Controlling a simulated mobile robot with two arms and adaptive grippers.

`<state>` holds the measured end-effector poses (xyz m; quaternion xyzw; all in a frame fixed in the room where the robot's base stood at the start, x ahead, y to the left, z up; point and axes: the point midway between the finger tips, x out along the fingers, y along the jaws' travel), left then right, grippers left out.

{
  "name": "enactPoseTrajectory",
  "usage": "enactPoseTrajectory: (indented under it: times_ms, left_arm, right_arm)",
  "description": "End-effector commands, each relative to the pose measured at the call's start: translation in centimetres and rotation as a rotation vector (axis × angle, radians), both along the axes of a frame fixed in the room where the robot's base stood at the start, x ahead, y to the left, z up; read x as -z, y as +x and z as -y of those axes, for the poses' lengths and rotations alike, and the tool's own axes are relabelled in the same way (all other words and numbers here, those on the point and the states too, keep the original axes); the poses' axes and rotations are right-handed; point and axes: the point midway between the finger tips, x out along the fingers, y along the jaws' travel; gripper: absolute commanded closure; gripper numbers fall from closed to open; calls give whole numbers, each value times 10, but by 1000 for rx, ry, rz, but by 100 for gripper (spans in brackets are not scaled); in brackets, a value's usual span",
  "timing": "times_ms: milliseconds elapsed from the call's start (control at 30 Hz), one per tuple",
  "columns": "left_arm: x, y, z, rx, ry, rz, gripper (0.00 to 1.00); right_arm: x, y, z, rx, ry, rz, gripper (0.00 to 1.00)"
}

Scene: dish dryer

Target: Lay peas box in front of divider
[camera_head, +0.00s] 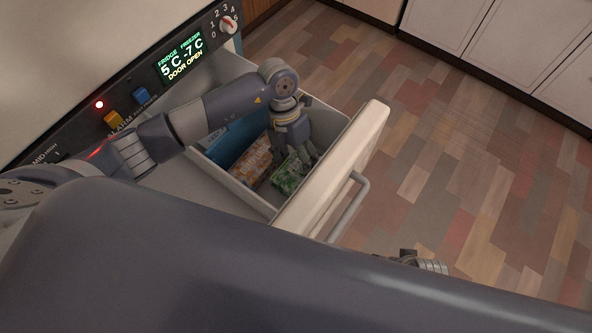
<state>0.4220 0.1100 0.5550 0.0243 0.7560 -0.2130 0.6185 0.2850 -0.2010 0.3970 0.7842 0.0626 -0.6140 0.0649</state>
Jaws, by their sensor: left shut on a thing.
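The peas box, a green package (289,176), is inside the pulled-out freezer drawer (262,203), near its front panel. My left gripper (296,157) reaches down into the drawer from above and is shut on the green box at its upper edge. An orange-brown box (252,160) lies just to the left of it, and a blue box (232,139) stands further left. I cannot make out a separate divider between these boxes.
The drawer's thick cream front (345,163) with its grey bar handle (348,208) closes off the right side. The freezer control panel (150,82) shows "door open" at upper left. Tiled floor (450,170) is clear to the right, with white cabinets (510,45) beyond.

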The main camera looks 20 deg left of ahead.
Motion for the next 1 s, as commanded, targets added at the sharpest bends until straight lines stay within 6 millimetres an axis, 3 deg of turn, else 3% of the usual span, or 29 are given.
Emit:
enactPoseTrajectory:
  times_ms: [300, 700, 733, 767, 1000]
  left_arm:
    - [38, 0, 1, -1, -1, 0, 68]
    - [41, 0, 0, 0, -1, 2, 68]
    - [42, 0, 0, 0, 0, 1, 33]
    - [41, 0, 0, 0, 0, 1, 27]
    - [41, 0, 0, 0, 0, 1, 27]
  right_arm:
    - [-26, 4, 0, 2, 0, 14, 30]
    - [-32, 4, 0, 3, 1, 17, 30]
    - [-33, 5, 0, 3, 1, 18, 30]
    - [-33, 5, 0, 3, 1, 18, 30]
    - [-32, 4, 0, 3, 1, 16, 30]
